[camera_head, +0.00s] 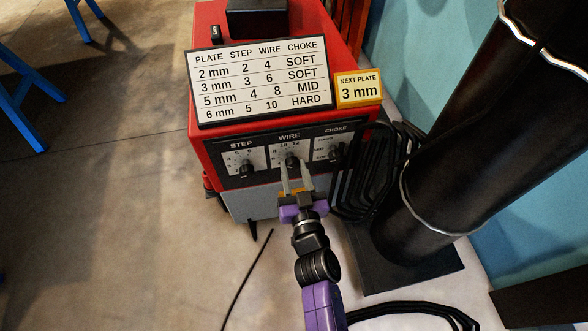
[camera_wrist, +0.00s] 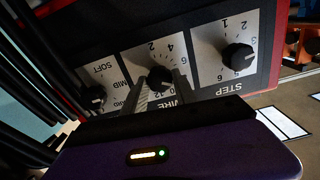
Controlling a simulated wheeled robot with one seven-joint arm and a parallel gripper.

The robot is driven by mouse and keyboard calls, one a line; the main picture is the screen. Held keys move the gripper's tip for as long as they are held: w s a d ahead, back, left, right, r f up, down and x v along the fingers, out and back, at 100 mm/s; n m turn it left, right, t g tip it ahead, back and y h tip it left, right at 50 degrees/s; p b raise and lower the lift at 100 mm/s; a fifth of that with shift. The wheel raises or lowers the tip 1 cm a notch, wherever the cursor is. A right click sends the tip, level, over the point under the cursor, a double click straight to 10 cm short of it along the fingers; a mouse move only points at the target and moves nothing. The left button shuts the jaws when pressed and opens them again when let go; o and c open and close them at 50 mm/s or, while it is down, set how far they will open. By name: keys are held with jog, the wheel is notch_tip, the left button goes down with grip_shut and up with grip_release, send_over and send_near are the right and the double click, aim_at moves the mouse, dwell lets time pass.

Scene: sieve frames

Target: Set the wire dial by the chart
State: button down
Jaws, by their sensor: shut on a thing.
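The red machine (camera_head: 208,135) has a panel with three black knobs. The WIRE dial (camera_head: 292,159) is the middle one, and it also shows in the wrist view (camera_wrist: 160,78), upside down. My gripper (camera_head: 293,176) is shut on its knob, with one finger on each side. The knob's pointer cannot be read. The chart (camera_head: 258,80) stands on the machine and lists plate, step, wire and choke. Its 3 mm row reads step 3, wire 6, SOFT. A yellow-framed card (camera_head: 358,88) reads "NEXT PLATE 3 mm".
The STEP knob (camera_wrist: 237,57) and the CHOKE knob (camera_wrist: 93,97) flank the WIRE dial closely. Black cables (camera_head: 375,170) hang at the machine's right. A large black cylinder (camera_head: 455,150) stands further right. Open floor (camera_head: 110,220) lies to the left.

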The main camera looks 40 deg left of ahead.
jog(key=shift+n, duration=0.3)
jog(key=n, duration=0.3)
jog(key=shift+b, duration=0.35)
jog(key=shift+n, duration=2.1)
jog(key=shift+b, duration=0.3)
jog(key=c, duration=1)
grip_release()
jog(key=shift+s, duration=0.1)
